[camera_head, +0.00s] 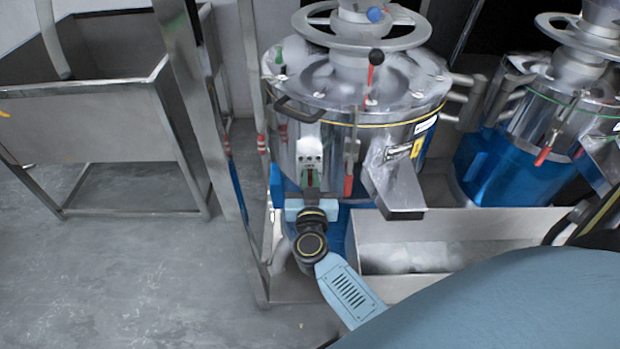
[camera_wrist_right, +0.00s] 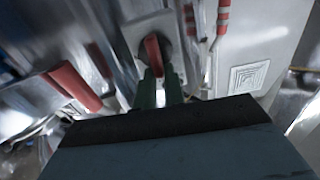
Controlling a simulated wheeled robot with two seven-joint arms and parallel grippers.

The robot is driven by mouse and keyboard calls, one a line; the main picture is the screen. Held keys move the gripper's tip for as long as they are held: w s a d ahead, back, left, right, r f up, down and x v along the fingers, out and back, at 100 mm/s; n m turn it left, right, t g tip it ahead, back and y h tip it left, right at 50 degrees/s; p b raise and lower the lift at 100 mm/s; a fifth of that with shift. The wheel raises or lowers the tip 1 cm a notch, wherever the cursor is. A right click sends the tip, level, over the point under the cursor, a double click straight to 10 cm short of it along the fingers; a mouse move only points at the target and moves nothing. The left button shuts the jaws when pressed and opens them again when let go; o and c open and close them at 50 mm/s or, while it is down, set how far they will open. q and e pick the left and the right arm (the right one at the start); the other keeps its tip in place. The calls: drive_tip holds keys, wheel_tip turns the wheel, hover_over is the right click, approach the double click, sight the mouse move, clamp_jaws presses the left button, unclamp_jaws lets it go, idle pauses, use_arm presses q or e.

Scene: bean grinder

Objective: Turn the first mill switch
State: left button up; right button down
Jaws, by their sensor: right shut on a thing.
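The first mill (camera_head: 330,105) is the steel drum with a blue base near the centre of the head view. Its switch is a red knob (camera_wrist_right: 152,52) on a pale square plate (camera_wrist_right: 134,38) in the right wrist view. In the head view the pale switch panel (camera_head: 308,150) is on the mill's front, and the knob is small there. My right gripper (camera_head: 310,180) is at that panel, its green fingertips shut on the knob. The fingertips also show in the wrist view, on the knob's near part. My left gripper is not in view.
A second mill (camera_head: 550,110) stands to the right. A metal chute (camera_head: 393,190) and red-handled levers (camera_head: 348,185) are close to the right of my gripper. A steel trough (camera_head: 440,225) lies below. A steel sink (camera_head: 80,120) stands at the left, with open floor before it.

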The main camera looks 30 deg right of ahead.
drive_tip(key=m, duration=0.5)
drive_tip(key=d+f+m, duration=0.1)
drive_tip(key=m, duration=0.5)
drive_tip(key=s+d+f+m, duration=0.1)
drive_tip(key=m, duration=0.5)
drive_tip(key=shift+b, duration=0.35)
drive_tip(key=shift+a+m, duration=0.1)
drive_tip(key=shift+m, duration=0.4)
drive_tip(key=c, duration=1.6)
unclamp_jaws()
drive_tip(key=shift+o, duration=0.6)
drive_tip(key=shift+w+f, duration=0.1)
drive_tip(key=v, duration=1.3)
